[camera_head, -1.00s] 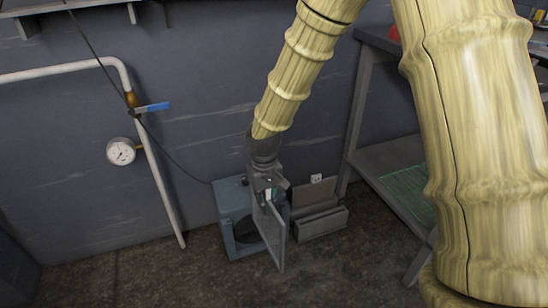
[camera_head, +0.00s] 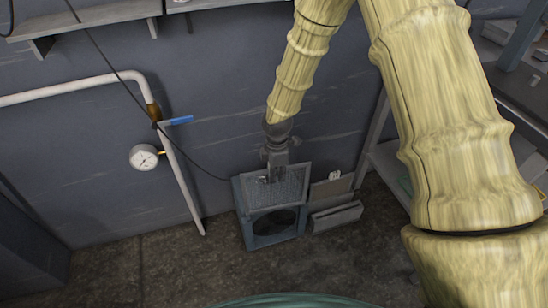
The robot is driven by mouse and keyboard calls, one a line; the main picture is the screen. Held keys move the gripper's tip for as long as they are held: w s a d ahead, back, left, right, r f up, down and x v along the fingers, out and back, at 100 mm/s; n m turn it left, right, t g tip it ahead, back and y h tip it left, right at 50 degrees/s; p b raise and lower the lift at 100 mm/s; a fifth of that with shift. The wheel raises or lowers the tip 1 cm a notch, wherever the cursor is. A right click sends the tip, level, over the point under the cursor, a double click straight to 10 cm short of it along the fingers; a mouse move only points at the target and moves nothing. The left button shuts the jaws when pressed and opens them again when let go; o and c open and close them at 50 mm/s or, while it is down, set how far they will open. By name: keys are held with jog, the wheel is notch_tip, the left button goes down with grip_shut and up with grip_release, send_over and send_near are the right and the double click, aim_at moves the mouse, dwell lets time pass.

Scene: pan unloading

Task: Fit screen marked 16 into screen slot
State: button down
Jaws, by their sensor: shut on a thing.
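My gripper (camera_head: 270,179) points down at the blue-grey box on the floor by the wall. It is shut on the upper part of a framed mesh screen (camera_head: 288,190). The screen faces the camera, slightly tilted in the picture, at the upper front of the box (camera_head: 250,239). Its lower edge lies just above the dark round opening. I cannot tell whether the screen is inside a slot or in front of the box. The screen slot itself is not clearly visible, and no number on the screen is readable.
A grey holder (camera_head: 337,218) with an upright panel (camera_head: 330,190) and a small white tag stands right of the box. A pipe (camera_head: 184,186) with a gauge (camera_head: 143,157) is left. A cable hangs behind the box. A teal curved rim (camera_head: 290,300) shows at the bottom.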

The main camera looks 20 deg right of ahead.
aim_at(276, 187)
jog(key=shift+w+f+n, duration=0.15)
jog(key=shift+w+n, duration=0.3)
jog(key=shift+n, duration=0.05)
jog(key=shift+d+f, duration=0.1)
notch_tip(276, 187, down, 4)
jog(key=b, duration=0.3)
jog(key=shift+b, duration=0.3)
dwell(0.3)
jog(key=shift+d+r+p, duration=0.1)
jog(key=shift+r+p, duration=0.1)
jog(key=shift+p, duration=0.25)
dwell(0.4)
jog(key=shift+f+b, duration=0.7)
jog(key=shift+f, duration=1.85)
dwell(2.9)
